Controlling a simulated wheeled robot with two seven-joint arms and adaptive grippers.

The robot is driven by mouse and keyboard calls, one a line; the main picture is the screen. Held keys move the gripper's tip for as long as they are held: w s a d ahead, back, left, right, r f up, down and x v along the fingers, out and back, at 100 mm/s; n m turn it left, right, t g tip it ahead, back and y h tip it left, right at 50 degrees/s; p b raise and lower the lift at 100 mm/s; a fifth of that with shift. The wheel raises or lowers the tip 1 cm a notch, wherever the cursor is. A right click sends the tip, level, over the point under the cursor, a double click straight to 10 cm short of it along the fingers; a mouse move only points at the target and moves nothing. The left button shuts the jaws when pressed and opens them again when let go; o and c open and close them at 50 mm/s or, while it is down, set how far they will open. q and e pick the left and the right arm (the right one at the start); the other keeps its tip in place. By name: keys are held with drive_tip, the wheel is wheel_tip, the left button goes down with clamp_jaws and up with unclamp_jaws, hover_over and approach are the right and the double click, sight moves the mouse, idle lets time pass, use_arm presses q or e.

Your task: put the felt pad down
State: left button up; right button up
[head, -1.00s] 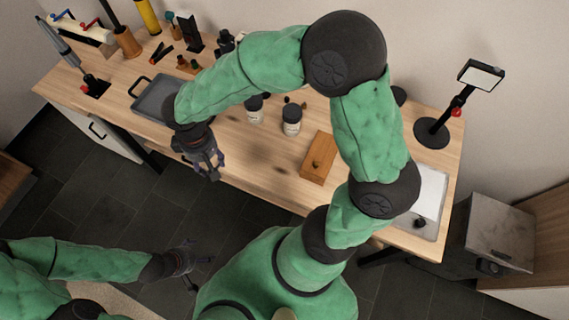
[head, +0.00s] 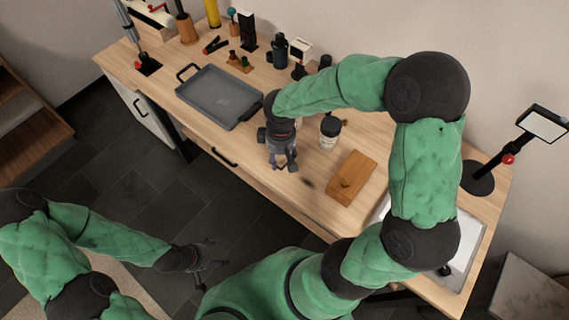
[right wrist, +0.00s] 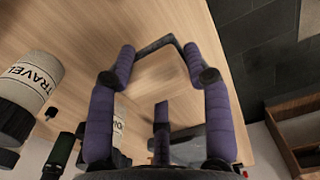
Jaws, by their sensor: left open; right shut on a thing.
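My right gripper (head: 284,163) is over the front part of the wooden table (head: 250,150), between the grey tray and the wooden block. In the right wrist view its purple fingers (right wrist: 160,50) close on a thin dark grey piece (right wrist: 165,42), which I take to be the felt pad, seen nearly edge-on. In the head view the pad cannot be made out at the fingertips. A soft shadow lies on the table to the right of the gripper, which looks raised above the top. My left gripper (head: 205,262) is open and empty, out over the dark floor.
The grey tray (head: 220,97) lies left. A lamp-like stand (head: 478,178) is far right. Bare tabletop lies around the right gripper.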

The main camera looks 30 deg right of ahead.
sight(285, 163)
drive_tip(key=shift+d+f, duration=0.35)
drive_tip(key=f, duration=0.1)
drive_tip(key=f+b, duration=0.2)
drive_tip(key=f, duration=0.1)
drive_tip(key=shift+d, duration=0.3)
drive_tip(key=shift+w+r, duration=0.1)
drive_tip(key=o, duration=1.2)
